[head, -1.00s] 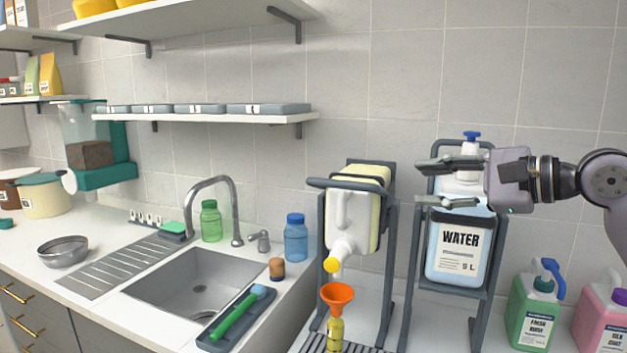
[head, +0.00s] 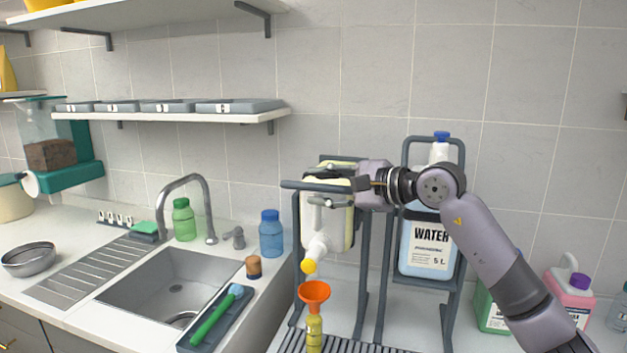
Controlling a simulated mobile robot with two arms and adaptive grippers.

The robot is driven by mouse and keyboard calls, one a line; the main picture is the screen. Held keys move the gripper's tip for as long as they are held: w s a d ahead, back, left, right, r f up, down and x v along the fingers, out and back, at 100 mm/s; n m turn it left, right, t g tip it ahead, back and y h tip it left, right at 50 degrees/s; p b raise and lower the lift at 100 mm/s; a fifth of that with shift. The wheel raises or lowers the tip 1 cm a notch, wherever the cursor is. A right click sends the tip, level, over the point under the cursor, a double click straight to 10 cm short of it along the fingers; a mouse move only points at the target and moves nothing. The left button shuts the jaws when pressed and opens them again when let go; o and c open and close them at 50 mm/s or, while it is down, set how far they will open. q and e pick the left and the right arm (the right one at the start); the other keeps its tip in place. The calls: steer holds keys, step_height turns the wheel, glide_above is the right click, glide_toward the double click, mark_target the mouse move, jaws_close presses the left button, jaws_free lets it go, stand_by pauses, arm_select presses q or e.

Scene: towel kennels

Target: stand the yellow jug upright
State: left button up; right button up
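The pale yellow jug (head: 339,235) hangs tipped over in a grey tilting stand (head: 361,285) right of the sink. Its white neck and yellow cap (head: 308,267) point down and left, above an orange funnel (head: 314,291). The funnel sits in a small yellow bottle (head: 314,330). My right gripper (head: 325,184) is at the top of the jug. Its fingers are apart, one above and one below the stand's grey bar (head: 300,185); contact cannot be told. The gripper hides part of the jug's upper end. My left gripper is out of view.
A water jug (head: 428,262) stands in a second grey rack to the right, partly behind my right arm. Green and pink jugs (head: 570,292) stand farther right. The sink (head: 165,290) and a blue bottle (head: 270,235) are left. A shelf (head: 180,114) hangs above.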

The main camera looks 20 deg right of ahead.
steer(key=shift+x, duration=1.3)
steer(key=shift+c, duration=0.5)
jaws_close()
